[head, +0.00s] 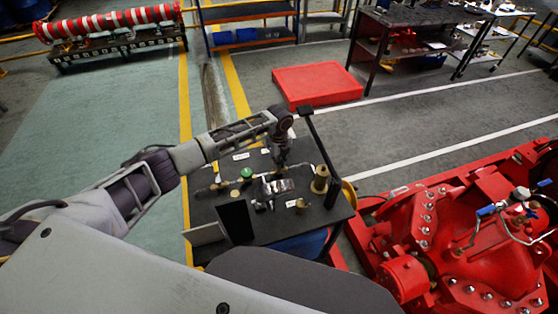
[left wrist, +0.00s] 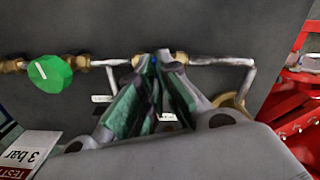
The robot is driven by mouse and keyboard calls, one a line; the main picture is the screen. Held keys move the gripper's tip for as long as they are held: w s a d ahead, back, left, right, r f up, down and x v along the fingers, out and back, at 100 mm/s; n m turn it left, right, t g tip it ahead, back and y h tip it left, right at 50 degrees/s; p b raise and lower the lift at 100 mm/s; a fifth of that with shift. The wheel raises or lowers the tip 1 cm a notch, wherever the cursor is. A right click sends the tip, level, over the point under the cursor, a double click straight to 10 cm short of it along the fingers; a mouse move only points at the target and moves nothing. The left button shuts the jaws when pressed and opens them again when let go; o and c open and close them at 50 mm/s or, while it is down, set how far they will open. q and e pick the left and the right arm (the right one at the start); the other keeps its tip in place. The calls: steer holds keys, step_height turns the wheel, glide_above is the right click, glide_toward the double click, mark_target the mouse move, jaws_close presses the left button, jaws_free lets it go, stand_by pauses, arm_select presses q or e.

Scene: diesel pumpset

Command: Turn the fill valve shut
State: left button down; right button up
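My left gripper (head: 282,165) points down over the black-topped bench (head: 222,212) in the head view. In the left wrist view its fingers (left wrist: 160,57) converge at the pipe line, between two brass fittings (left wrist: 182,57). The fingertips are close together and cover whatever part of the line lies there, so I cannot tell whether they hold a valve handle. A round green knob (left wrist: 50,73) with a white line sits on the same line, left of the fingers and apart from them. It also shows in the head view (head: 247,173). My right gripper is not in view.
A brass cylinder (head: 320,179) stands at the bench's right side. A sign reading 3 bar (left wrist: 25,152) shows lower left in the wrist view. A large red pump unit (head: 470,240) stands to the right. A red block (head: 317,84) lies on the floor behind.

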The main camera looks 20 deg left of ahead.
arm_select(q)
steer(key=shift+m, duration=1.5)
steer(key=c, duration=1.7)
jaws_free()
steer(key=shift+o, duration=0.2)
step_height(320, 180, up, 12)
